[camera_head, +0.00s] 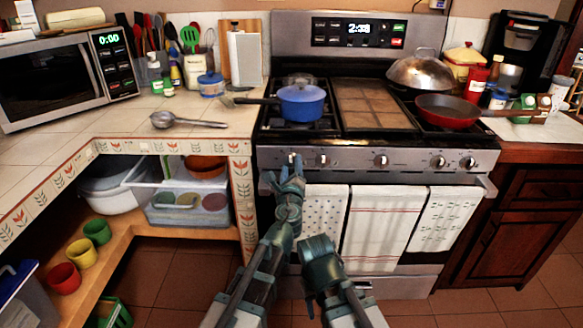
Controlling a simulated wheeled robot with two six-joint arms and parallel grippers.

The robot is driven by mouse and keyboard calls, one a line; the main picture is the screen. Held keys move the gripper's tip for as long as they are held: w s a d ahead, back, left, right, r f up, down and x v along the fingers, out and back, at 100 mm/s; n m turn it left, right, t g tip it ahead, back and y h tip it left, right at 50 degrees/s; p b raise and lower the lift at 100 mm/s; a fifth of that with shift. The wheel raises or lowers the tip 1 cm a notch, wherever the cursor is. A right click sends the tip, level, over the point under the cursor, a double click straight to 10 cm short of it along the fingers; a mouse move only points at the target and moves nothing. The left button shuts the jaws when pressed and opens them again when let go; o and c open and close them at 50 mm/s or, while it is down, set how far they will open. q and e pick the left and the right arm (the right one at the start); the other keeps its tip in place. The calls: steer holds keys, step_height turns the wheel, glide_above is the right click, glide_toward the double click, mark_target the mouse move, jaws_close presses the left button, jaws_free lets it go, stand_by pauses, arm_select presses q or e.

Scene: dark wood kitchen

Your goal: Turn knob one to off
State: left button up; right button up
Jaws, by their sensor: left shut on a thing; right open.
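The stove's front panel (350,160) carries a row of knobs. My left gripper (293,167) is at the left part of this panel, shut on a stove knob that its fingers mostly hide. One more knob (381,161) is near the middle, and further knobs (438,162) are at the right. The marks on the knobs are too small to read. My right gripper (318,246) is open, lower down in front of the hanging towels, away from the knobs.
Towels (383,225) hang on the oven handle below the panel. A blue pot (302,101) and a red pan (448,111) stand on the stove. A ladle (187,121) lies on the left counter. An open shelf (130,250) holds cups and bins.

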arm_select(q)
steer(key=shift+s, duration=0.1)
stand_by(0.4)
steer(key=o, duration=1.4)
